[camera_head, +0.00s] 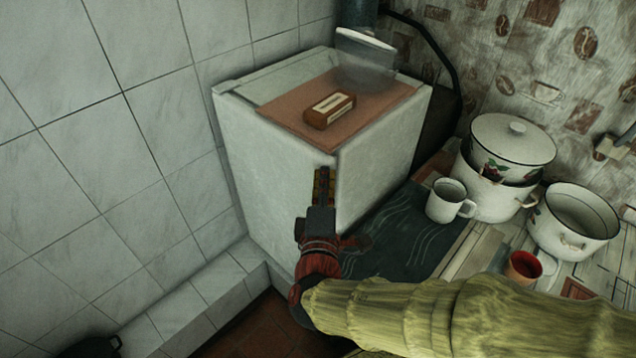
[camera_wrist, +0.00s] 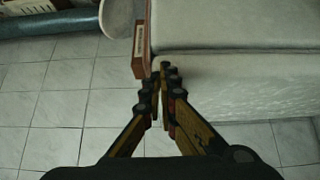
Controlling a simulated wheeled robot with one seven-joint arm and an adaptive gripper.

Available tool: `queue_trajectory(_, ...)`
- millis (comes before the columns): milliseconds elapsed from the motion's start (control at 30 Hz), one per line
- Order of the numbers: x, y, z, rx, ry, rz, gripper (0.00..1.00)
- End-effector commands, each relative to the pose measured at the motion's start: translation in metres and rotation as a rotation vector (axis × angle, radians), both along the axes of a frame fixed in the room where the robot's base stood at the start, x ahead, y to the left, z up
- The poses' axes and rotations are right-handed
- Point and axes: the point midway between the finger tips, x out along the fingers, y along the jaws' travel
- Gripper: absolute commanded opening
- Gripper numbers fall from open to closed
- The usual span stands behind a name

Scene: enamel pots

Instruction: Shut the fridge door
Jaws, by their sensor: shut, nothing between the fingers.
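The white fridge (camera_head: 275,180) stands by the tiled wall in the head view. Two pale fridge faces (camera_wrist: 240,92) meet at an edge in the wrist view. No handle or open interior shows. I cannot tell which face is the door or whether it stands ajar. My gripper (camera_head: 325,172) is at the fridge's near upper corner, its fingers together and empty. In the wrist view my gripper (camera_wrist: 161,72) has its fingertips close to that corner. Whether they touch it is unclear.
On the right are a white mug (camera_head: 449,201), a lidded pot (camera_head: 505,165), an open pot (camera_head: 575,220) and a red cup (camera_head: 523,268).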

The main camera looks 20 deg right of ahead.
Motion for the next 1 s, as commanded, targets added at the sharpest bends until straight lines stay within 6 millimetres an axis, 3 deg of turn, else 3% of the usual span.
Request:
queue_trajectory(200, 0.000, -0.012, -0.001, 0.005, 0.000, -0.022, 0.00)
queue_trajectory(733, 0.001, -0.010, -0.002, 0.006, 0.002, -0.018, 0.00)
queue_trajectory(1000, -0.018, 0.002, -0.002, 0.002, 0.000, -0.012, 0.00)
